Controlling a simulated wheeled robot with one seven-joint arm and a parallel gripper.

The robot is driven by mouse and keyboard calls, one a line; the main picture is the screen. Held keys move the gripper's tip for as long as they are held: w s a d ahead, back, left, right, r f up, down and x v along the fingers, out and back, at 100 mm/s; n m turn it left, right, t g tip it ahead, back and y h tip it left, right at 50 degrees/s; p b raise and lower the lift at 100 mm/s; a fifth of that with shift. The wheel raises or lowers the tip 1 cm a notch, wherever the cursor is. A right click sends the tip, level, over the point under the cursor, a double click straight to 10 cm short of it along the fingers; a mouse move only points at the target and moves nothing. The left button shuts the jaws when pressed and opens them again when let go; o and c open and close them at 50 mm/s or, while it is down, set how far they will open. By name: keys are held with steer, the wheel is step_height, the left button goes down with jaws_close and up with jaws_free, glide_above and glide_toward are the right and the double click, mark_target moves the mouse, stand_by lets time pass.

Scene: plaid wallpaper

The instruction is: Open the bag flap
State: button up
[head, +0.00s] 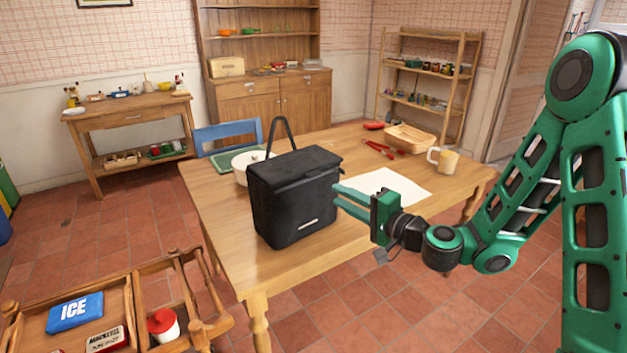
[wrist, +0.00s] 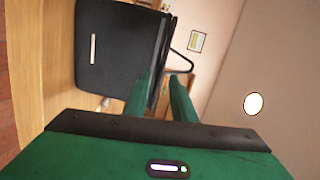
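A black box-shaped bag (head: 295,205) stands upright on the wooden table, with a small pale label low on its front. Its flap (head: 293,167) lies shut across the top, and a thin strap handle (head: 284,135) stands up behind it. My gripper (head: 337,196) is at the bag's right side, near the height of the flap's edge. Its two green fingers are apart. In the wrist view the bag (wrist: 115,50) appears turned sideways, and the fingers (wrist: 162,76) point toward its flap edge. A dark strip shows between them; I cannot tell whether they touch it.
The wooden table (head: 235,262) holds a white sheet (head: 385,184), a mug (head: 447,160), a wooden tray (head: 409,139), red tongs (head: 379,149) and a white pot (head: 247,160). A wooden cart with a blue ice pack (head: 75,311) stands front left. The table in front of the bag is clear.

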steer(key=w+a+m+t, duration=0.1)
steer(key=w+a+m, duration=0.1)
steer(key=w+a, duration=0.4)
steer(key=w, duration=0.3)
steer(key=shift+w+a, duration=0.3)
steer(key=shift+a, duration=0.05)
steer(key=shift+r, duration=0.1)
jaws_close()
steer(key=shift+s, duration=0.1)
stand_by(1.1)
